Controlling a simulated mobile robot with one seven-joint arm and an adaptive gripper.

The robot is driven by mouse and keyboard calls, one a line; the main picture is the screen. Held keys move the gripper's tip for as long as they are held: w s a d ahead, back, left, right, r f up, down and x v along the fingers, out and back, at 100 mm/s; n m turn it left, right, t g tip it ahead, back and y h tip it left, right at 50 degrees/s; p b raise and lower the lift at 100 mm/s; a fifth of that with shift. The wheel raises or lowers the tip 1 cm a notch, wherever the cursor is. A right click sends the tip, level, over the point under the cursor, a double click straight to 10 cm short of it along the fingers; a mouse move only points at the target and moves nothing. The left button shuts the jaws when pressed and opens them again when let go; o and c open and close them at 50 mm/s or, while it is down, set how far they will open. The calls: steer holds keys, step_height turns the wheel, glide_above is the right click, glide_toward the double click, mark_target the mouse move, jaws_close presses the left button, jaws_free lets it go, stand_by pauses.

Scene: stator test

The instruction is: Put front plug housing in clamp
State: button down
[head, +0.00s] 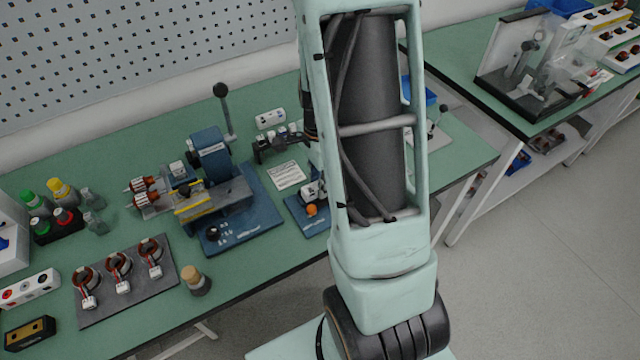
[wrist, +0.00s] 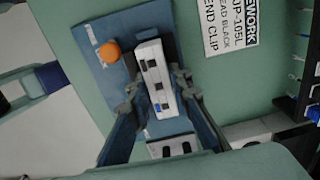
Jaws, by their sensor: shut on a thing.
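The white plug housing (wrist: 152,68), a long block with dark square openings, is between the fingertips of my gripper (wrist: 158,88) in the wrist view. My gripper is shut on it. The housing lies over the blue clamp base (wrist: 84,38), which has an orange knob (wrist: 111,52) left of the housing. I cannot tell whether the housing is seated or held just above. In the head view, the clamp's blue base (head: 296,208) and orange knob (head: 311,210) show beside my arm, with a small white piece above the knob. My arm hides most of my gripper there.
A larger blue lever press (head: 212,150) stands left of the clamp. A printed label card (head: 287,175) lies behind the clamp. A dark tray (head: 128,285) with several wound parts is at the front left. Bottles stand at the far left. A second bench is at the right.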

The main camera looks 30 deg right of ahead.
steer(key=c, duration=2.2)
jaws_free()
steer(key=shift+s+a+f, duration=0.15)
steer(key=shift+s+f, duration=0.25)
steer(key=shift+f, duration=0.25)
steer(key=o, duration=0.5)
steer(key=shift+w+f, duration=0.2)
steer(key=shift+w, duration=0.05)
steer(key=shift+o, duration=0.2)
steer(key=shift+r, duration=0.25)
step_height(320, 180, up, 12)
steer(key=shift+w, duration=0.15)
